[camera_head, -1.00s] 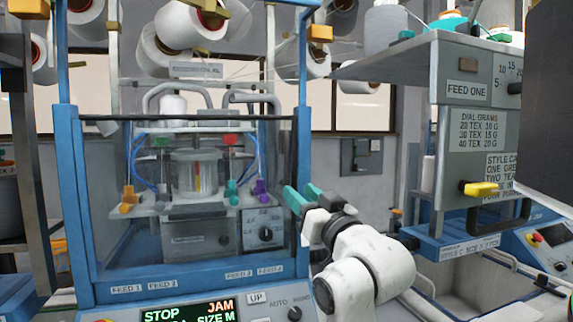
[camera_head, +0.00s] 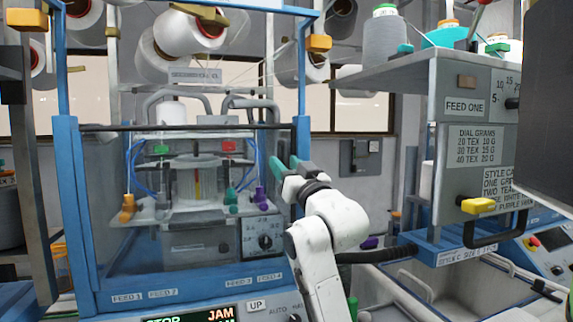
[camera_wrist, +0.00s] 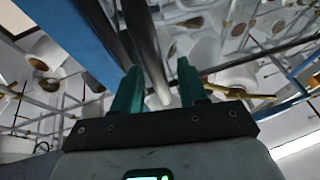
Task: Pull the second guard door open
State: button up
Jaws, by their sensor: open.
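The guard door (camera_head: 95,200) is a clear panel in a blue frame on the front of the knitting machine. A dark bar (camera_head: 200,127) runs along its top and the panel looks shut. My gripper (camera_head: 283,166) is open, with teal fingers, just below the bar's right end by the right blue post (camera_head: 302,140). In the wrist view, a dark rounded bar (camera_wrist: 146,50) reaches between the open fingers (camera_wrist: 158,88). I cannot tell whether they touch it.
Yarn cones (camera_head: 185,30) hang above the machine. A grey FEED ONE cabinet (camera_head: 465,150) with a yellow lever (camera_head: 478,206) and a dark handle stands at right. The machine's display (camera_head: 205,315) shows JAM. A grey bin (camera_head: 450,280) lies at lower right.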

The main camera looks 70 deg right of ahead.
grip_shut()
dwell(0.4)
